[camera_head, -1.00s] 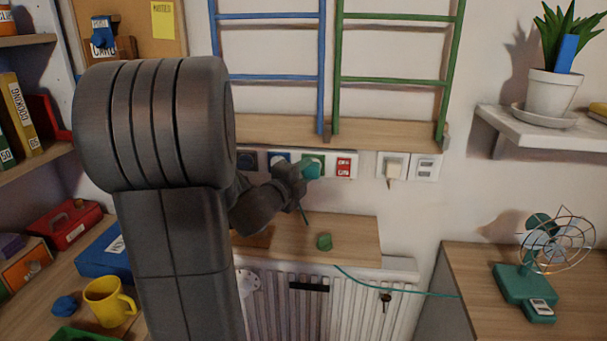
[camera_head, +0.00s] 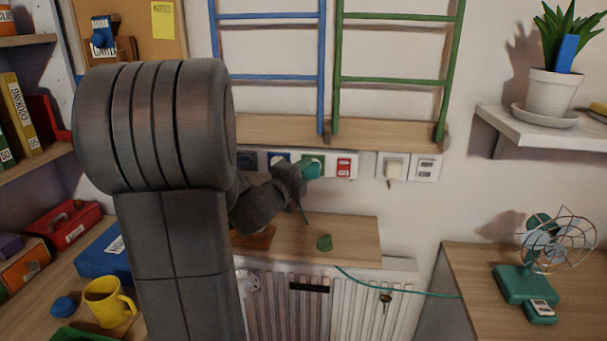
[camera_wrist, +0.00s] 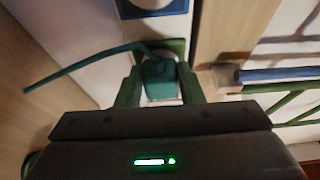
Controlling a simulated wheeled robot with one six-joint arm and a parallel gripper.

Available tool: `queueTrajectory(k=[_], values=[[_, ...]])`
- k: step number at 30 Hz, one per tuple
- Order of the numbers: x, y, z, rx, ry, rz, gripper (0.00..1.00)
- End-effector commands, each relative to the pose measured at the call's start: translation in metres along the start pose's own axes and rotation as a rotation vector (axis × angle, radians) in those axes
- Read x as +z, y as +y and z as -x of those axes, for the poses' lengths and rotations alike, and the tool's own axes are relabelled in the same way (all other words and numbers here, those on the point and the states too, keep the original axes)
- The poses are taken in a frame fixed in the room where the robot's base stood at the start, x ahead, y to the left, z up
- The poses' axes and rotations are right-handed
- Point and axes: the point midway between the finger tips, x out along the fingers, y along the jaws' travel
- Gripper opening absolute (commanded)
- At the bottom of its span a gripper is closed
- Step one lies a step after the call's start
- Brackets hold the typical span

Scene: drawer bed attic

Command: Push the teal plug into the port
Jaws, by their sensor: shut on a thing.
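The teal plug (camera_head: 312,170) is at the front of a green-framed port (camera_head: 318,158) in the wall strip. It also shows in the wrist view (camera_wrist: 158,72), between my two fingers, with its cable leading off to the left. My gripper (camera_wrist: 160,88) is shut on the plug. In the head view my gripper (camera_head: 303,175) comes to the port from the left, level with it. The plug and fingers cover most of the port, so I cannot tell how deep the plug sits.
A blue-framed socket (camera_head: 279,158) is left of the port and a red one (camera_head: 344,166) is right of it. A white plug (camera_head: 394,170) is farther right. A green fan (camera_head: 530,280) stands at right.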

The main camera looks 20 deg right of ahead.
Motion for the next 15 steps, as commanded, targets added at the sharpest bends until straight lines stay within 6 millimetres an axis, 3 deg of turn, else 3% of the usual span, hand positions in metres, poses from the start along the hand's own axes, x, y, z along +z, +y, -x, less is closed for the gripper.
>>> queueTrajectory(k=[12, 13, 15], values=[[0.0031, -0.0003, -0.0081, -0.001, 0.001, 0.0, 0.11], [0.0031, -0.0004, -0.0081, -0.001, 0.001, -0.001, 0.38], [0.0031, -0.0004, -0.0079, -0.001, 0.001, 0.0, 0.52]])
